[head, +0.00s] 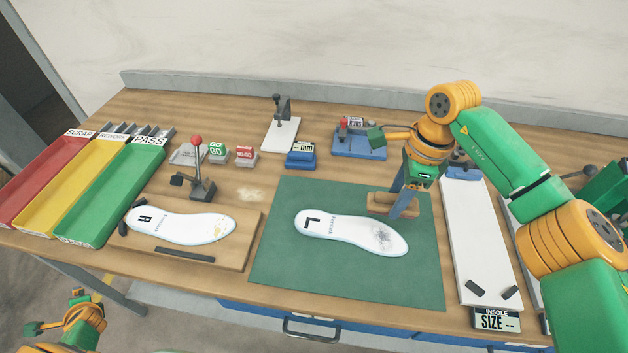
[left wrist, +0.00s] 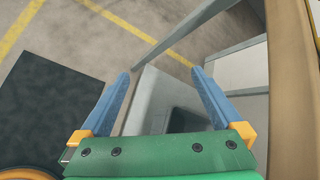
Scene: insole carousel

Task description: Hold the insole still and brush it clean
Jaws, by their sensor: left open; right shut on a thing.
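A white insole marked L (head: 345,230) lies on the green mat (head: 285,270) in the middle of the bench. A grey dirty patch shows near its right end. My right gripper (head: 403,205) is shut on a wooden brush (head: 380,203) at the mat's upper right, just behind the dirty end of the insole. I cannot tell whether the brush touches the mat. My left arm is low at the left, in front of the bench. My left gripper (left wrist: 165,95) is open and empty in the left wrist view, with floor and bench frame behind it.
A second insole marked R (head: 180,228) lies on a wooden board with a clamp at the left. Red, yellow and green trays (head: 90,225) stand farther left. A white size gauge (head: 478,240) stands right of the mat. Small blocks and tools line the back.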

